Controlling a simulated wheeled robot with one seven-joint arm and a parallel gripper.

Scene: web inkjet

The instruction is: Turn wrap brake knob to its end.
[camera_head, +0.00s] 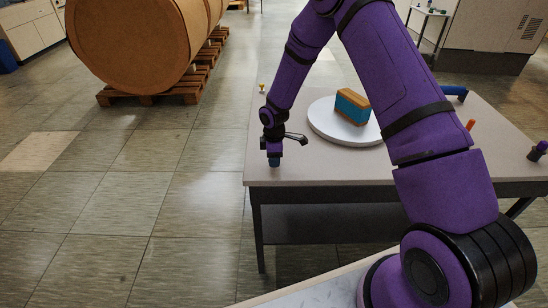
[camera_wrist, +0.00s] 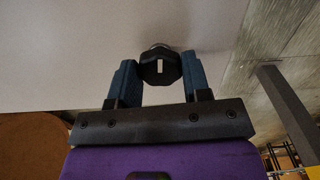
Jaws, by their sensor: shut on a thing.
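The wrap brake knob (camera_wrist: 160,66) is black and faceted, with a white mark on its face. In the wrist view the mark runs straight up and down. My gripper (camera_wrist: 161,74) has a blue finger on each side of the knob and is shut on it. In the head view my gripper (camera_head: 274,162) points down at the front left corner of the grey table (camera_head: 350,168). The knob is hidden behind the fingers there.
A round white plate (camera_head: 330,127) on the table carries an orange and blue box (camera_head: 352,106). A small yellow piece (camera_head: 262,88), an orange piece (camera_head: 470,125), a blue bar (camera_head: 455,91) and a dark purple-topped piece (camera_head: 538,151) stand around the table's edges. A large brown roll (camera_head: 135,45) rests on a pallet.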

